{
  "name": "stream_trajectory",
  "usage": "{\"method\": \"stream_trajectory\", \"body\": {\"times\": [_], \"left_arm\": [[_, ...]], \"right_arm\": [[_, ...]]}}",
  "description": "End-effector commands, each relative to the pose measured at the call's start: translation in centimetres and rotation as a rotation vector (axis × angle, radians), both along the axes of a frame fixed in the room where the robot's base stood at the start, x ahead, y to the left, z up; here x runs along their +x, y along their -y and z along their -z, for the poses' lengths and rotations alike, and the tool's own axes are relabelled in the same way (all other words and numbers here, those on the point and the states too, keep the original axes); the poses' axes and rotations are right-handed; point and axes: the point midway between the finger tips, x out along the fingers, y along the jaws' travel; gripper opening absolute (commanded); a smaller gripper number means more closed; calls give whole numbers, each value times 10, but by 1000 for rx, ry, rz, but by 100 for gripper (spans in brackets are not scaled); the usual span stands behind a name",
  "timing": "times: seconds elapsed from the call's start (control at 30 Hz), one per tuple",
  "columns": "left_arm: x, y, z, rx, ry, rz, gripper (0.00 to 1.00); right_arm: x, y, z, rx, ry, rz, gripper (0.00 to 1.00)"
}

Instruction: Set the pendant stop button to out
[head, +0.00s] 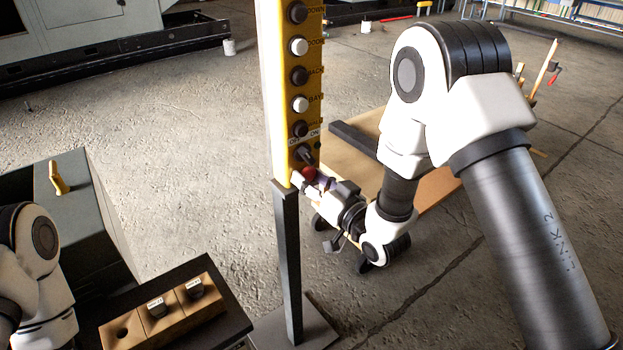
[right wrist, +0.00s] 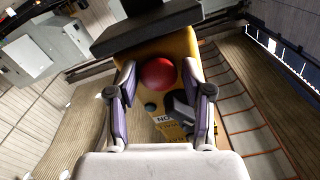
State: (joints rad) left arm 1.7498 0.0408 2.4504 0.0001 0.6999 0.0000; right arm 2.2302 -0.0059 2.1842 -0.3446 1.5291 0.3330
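The yellow pendant (head: 292,90) stands upright on a dark post, with a column of black and white buttons and a rotary switch (head: 303,154). The red stop button (head: 309,173) is at its lower end. In the right wrist view the red button (right wrist: 158,74) appears between my right gripper's fingertips (right wrist: 159,75), with a gap on each side. My right gripper (head: 310,181) is open and close to the button; contact is not clear. From these frames I cannot tell whether the button is in or out. My left gripper is not in view.
The pendant's dark post (head: 288,260) stands on a floor plate. A wooden block with dark pieces (head: 165,313) lies on a table at the lower left. A grey box (head: 85,215) with a yellow handle stands left. A wooden pallet-like board (head: 440,188) lies behind my right arm.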

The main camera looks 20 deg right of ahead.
Motion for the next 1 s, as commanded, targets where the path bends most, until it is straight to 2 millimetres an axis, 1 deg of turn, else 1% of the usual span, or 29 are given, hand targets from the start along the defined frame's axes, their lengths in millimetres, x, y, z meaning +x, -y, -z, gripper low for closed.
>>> {"method": "stream_trajectory", "body": {"times": [0.03, 0.1, 0.23, 0.37, 0.6, 0.63, 0.67, 0.7, 1.0], "left_arm": [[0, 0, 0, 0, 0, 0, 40], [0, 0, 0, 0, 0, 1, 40], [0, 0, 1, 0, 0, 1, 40], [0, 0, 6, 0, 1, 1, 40], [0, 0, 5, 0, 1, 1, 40], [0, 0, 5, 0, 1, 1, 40], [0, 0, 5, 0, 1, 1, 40], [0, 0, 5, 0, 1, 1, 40], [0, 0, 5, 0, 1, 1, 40]], "right_arm": [[0, 0, 0, 0, 0, 1, 22], [0, 0, 0, 0, 0, 1, 0], [0, 1, 1, 0, -1, 2, 0], [-5, 3, 2, 1, -1, 2, 0], [-6, 2, 2, 0, -5, 1, 0], [-7, 2, 2, 0, -5, 1, 50], [-7, 2, 2, 0, -5, 1, 60], [-6, 2, 2, -1, -4, 1, 65], [-7, 3, 1, 0, -3, 1, 65]]}}
